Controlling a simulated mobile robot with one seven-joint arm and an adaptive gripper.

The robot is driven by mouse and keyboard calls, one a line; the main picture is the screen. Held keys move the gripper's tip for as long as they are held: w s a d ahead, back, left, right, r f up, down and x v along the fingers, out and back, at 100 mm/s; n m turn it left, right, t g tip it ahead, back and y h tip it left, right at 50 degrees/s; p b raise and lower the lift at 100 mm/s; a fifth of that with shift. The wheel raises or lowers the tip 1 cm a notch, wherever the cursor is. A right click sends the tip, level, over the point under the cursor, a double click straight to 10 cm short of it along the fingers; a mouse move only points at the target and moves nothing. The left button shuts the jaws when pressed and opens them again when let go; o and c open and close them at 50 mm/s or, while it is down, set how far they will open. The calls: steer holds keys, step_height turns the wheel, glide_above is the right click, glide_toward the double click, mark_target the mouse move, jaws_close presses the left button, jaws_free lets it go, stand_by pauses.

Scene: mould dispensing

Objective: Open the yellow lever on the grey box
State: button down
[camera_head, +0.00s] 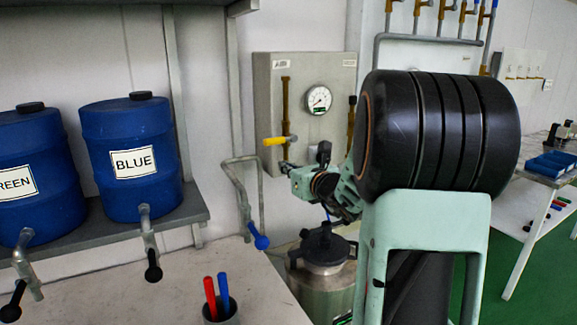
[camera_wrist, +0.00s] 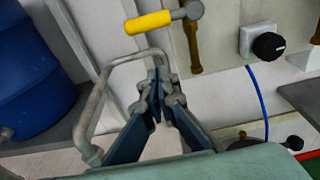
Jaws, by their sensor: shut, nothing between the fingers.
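The grey box (camera_head: 265,108) is mounted on the back wall, with brass pipes and a round gauge (camera_head: 319,100) on its front. The yellow lever (camera_head: 274,141) lies roughly horizontal at the box's lower left, pointing left from its valve. The yellow lever (camera_wrist: 148,22) also shows at the top of the wrist view, with the valve to its right. My gripper (camera_head: 287,168) is just below the lever in the head view. In the wrist view my gripper (camera_wrist: 156,72) has its fingers together and empty, pointing up towards the lever, apart from it in the picture.
A bent grey pipe (camera_head: 229,162) with a blue handle (camera_head: 261,242) stands left of my gripper. Blue barrels, one marked BLUE (camera_head: 130,150), sit on a shelf at left. A lidded metal pot (camera_head: 325,270) stands below. A cup with pens (camera_head: 220,315) is in front.

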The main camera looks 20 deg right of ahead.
mark_target(280, 140)
steer(key=w+r+p, duration=0.2)
steer(key=w+r, duration=0.1)
steer(key=w, duration=0.2)
steer(key=shift+w, duration=0.35)
